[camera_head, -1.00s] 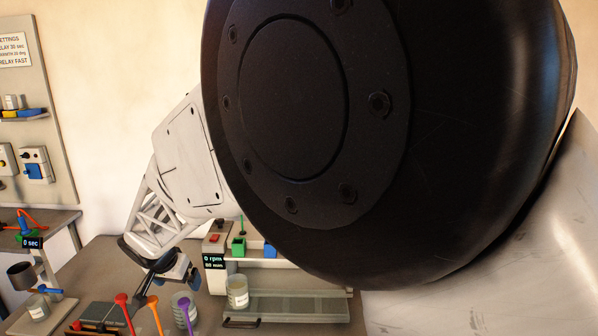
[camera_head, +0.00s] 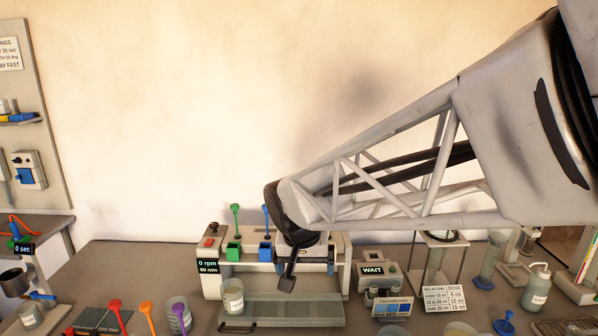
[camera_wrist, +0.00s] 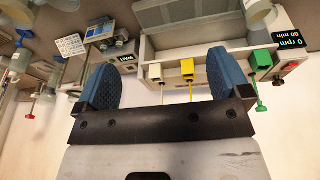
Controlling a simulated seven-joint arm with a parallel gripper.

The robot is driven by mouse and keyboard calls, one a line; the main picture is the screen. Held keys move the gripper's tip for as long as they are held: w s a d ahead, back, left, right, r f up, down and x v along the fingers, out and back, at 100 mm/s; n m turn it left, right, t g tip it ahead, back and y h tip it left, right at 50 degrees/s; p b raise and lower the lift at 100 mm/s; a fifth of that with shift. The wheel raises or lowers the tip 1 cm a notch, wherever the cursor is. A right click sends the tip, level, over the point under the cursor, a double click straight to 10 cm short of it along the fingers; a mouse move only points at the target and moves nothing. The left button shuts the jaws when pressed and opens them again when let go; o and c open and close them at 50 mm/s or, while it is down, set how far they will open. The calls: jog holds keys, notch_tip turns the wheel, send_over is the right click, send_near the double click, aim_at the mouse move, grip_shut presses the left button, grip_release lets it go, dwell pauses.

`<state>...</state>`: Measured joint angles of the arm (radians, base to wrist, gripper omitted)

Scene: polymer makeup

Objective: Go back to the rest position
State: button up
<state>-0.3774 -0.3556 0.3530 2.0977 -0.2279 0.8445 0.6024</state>
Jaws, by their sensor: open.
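My gripper (camera_head: 288,274) hangs in front of the grey machine with the "0 rpm" display (camera_head: 208,267) in the head view. In the wrist view my gripper (camera_wrist: 163,82) is open, with its two blue ribbed fingers wide apart and nothing between them. A yellow-topped tool (camera_wrist: 187,68) shows between the fingers, beyond them on the machine. My arm reaches in from the upper right and hides part of the machine's right side.
A jar (camera_head: 232,296) stands in front of the machine. Orange (camera_head: 147,312) and purple (camera_head: 179,312) tools stand front left. The "WAIT" box (camera_head: 373,271), a dose sign (camera_head: 443,298) and a bottle (camera_head: 536,287) stand to the right. The wall above is clear.

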jog(key=s+d, duration=1.7)
jog(key=s, duration=0.4)
jog(key=shift+n+y, duration=0.4)
jog(key=shift+d, duration=0.1)
jog(key=shift+c, duration=0.3)
